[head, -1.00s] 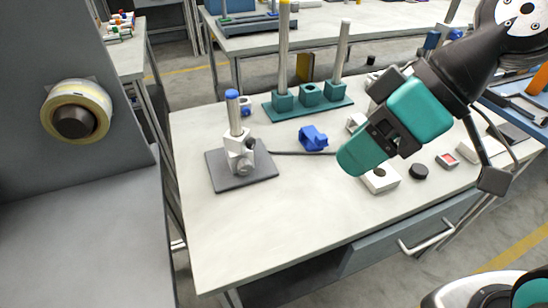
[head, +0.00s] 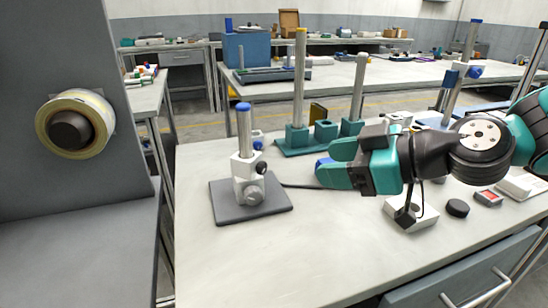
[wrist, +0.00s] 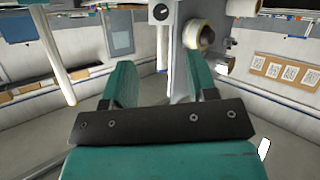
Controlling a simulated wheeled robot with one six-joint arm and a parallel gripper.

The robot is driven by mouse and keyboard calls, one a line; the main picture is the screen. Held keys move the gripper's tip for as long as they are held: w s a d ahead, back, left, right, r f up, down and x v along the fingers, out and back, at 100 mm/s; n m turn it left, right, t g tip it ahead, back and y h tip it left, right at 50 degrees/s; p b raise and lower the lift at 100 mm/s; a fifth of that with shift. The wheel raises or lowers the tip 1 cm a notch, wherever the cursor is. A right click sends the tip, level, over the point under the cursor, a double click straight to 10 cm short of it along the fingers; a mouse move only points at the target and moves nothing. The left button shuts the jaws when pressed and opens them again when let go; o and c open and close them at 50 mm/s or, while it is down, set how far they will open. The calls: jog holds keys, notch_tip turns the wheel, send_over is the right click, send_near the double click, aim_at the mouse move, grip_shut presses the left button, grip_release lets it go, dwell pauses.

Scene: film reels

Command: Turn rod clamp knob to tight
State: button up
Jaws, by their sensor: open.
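A white rod clamp (head: 246,180) stands on a dark grey base plate (head: 222,207) at the left of the bench. An upright metal rod (head: 244,135) with a blue cap rises from it. A round grey knob (head: 252,196) shows on its front and a small black knob (head: 261,168) at its upper right. Which way the knobs are set cannot be told. My gripper (head: 326,163) is open and empty, to the right of the clamp and apart from it, fingers pointing left. In the wrist view its teal fingers (wrist: 161,85) stand apart with nothing between them.
A green stand (head: 287,149) with two tall rods is behind my gripper. A white block (head: 418,218) and a black disc (head: 457,208) lie at the right. A tape roll (head: 97,103) sticks out of the left wall. The bench's front middle is clear.

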aim_at(265, 169)
jog(key=p+x, duration=0.2)
jog(key=x, duration=1)
jog(key=shift+f+p, duration=0.15)
jog(key=shift+p, duration=0.15)
jog(key=c, duration=0.9)
jog(key=shift+c, duration=0.2)
jog(key=shift+w, duration=0.1)
jog(key=m+g+y+b, duration=0.1)
jog(key=m, duration=0.1)
jog(key=shift+w+m+g, duration=0.1)
jog(key=shift+m+g, duration=0.3)
jog(key=m+g+y, duration=0.1)
jog(key=m, duration=0.2)
jog(key=shift+w+d+g, duration=0.1)
jog(key=shift+g, duration=0.2)
